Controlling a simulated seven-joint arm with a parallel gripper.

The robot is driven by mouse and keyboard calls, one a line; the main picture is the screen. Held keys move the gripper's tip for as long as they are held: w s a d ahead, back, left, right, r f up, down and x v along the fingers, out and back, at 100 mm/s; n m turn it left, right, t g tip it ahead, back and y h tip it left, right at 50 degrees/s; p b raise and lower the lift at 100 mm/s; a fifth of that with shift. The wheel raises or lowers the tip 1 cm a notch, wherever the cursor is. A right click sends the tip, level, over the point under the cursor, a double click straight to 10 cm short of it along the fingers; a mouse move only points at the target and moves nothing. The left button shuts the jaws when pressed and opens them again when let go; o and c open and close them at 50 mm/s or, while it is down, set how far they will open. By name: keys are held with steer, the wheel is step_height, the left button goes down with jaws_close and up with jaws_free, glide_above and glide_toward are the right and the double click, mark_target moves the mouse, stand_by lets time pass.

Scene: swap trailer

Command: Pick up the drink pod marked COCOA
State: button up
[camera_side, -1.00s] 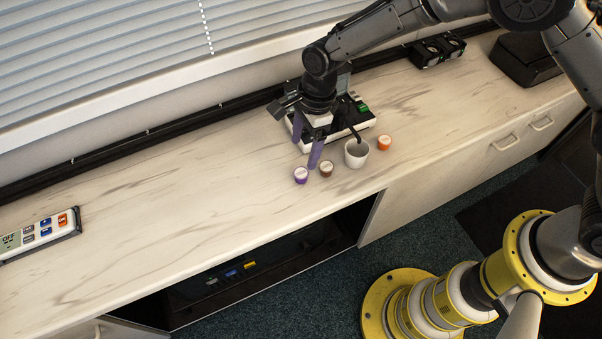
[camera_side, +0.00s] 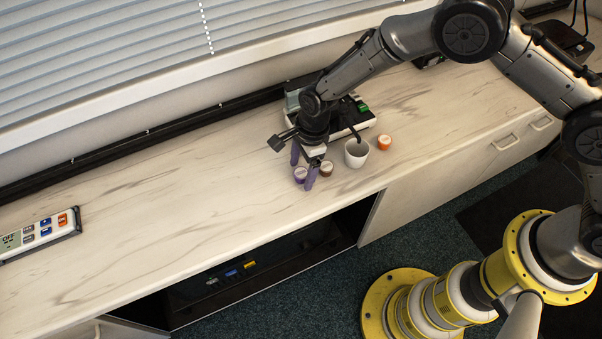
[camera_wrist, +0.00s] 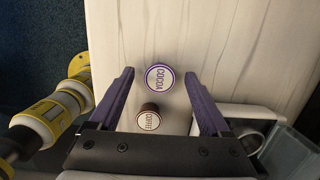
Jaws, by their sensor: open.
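The COCOA pod (camera_wrist: 160,77) has a white lid with a purple rim and stands on the counter. In the wrist view it sits between the tips of my open gripper (camera_wrist: 158,85), with clear space to the finger on each side. In the side view my gripper (camera_side: 304,170) is low over the counter, and its purple fingers partly cover the COCOA pod (camera_side: 300,175). The brown COFFEE pod (camera_wrist: 149,116) also lies between the fingers, closer to the palm, and shows beside the fingers in the side view (camera_side: 327,169).
A white cup (camera_side: 356,153) stands right of the pods, with an orange pod (camera_side: 384,142) beyond it. A remote panel (camera_side: 40,235) lies far left. The counter between is clear.

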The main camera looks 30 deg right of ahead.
jaws_close()
steer(key=shift+r, duration=0.15)
